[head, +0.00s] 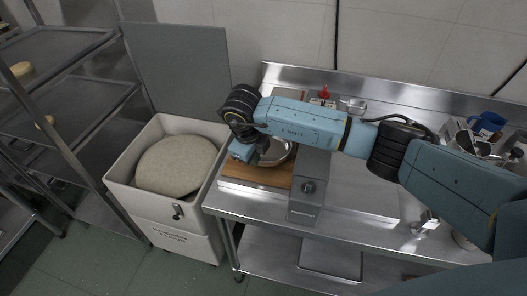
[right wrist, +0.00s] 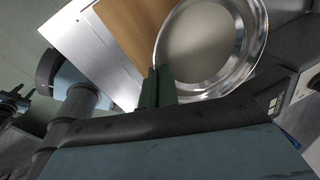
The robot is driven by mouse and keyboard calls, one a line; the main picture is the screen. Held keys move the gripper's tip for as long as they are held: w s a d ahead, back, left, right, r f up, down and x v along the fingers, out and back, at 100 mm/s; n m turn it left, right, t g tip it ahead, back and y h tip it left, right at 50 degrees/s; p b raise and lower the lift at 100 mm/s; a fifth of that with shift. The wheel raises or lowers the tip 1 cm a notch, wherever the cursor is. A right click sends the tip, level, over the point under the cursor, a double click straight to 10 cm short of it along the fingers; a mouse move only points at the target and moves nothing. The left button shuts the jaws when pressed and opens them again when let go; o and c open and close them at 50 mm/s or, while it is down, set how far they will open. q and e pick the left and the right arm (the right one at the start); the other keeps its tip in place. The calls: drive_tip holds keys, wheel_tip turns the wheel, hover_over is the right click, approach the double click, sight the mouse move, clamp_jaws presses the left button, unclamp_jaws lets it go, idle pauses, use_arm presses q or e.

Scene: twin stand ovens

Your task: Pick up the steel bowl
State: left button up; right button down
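The steel bowl (head: 283,158) is shiny and round, over a wooden board (head: 258,175) at the left end of the steel counter. My right arm partly covers it in the head view. I cannot tell whether the bowl is clear of the board. My left gripper is not in view.
A grey scale-like device (head: 307,190) stands right of the board. A white bin (head: 150,207) with a large round beige mass inside stands left of the counter. A blue mug (head: 487,122) is at the right.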

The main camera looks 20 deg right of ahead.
drive_tip(key=shift+r, duration=0.15)
drive_tip(key=w+d+v, duration=0.1)
drive_tip(key=v, duration=0.8)
drive_tip(key=shift+d+r, duration=0.25)
drive_tip(key=shift+r, duration=0.25)
drive_tip(key=shift+w, duration=0.1)
